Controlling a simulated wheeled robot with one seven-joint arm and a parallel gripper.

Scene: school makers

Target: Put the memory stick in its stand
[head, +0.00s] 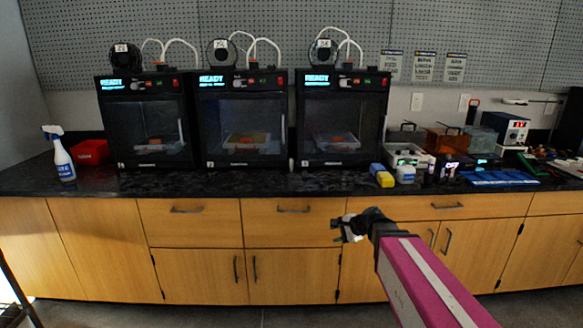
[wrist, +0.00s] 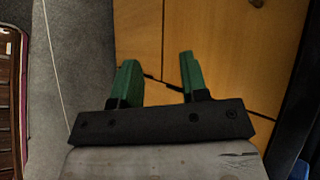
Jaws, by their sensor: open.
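I cannot make out the memory stick or its stand for certain. Several small items (head: 449,170) stand on the right part of the counter, too small to tell apart. My gripper (head: 338,229) is in front of the cabinet doors, below the counter's front edge and left of my pink arm link. In the wrist view its two green fingers (wrist: 159,72) are apart with nothing between them. Behind them are wooden cabinet fronts and grey floor.
Three black printers (head: 150,125) stand along the black counter (head: 250,182). A spray bottle (head: 60,158) and red bin (head: 91,152) are at left. A yellow-and-blue object (head: 381,176), blue mat (head: 500,179) and power supply (head: 508,128) are at right. The counter front before the printers is clear.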

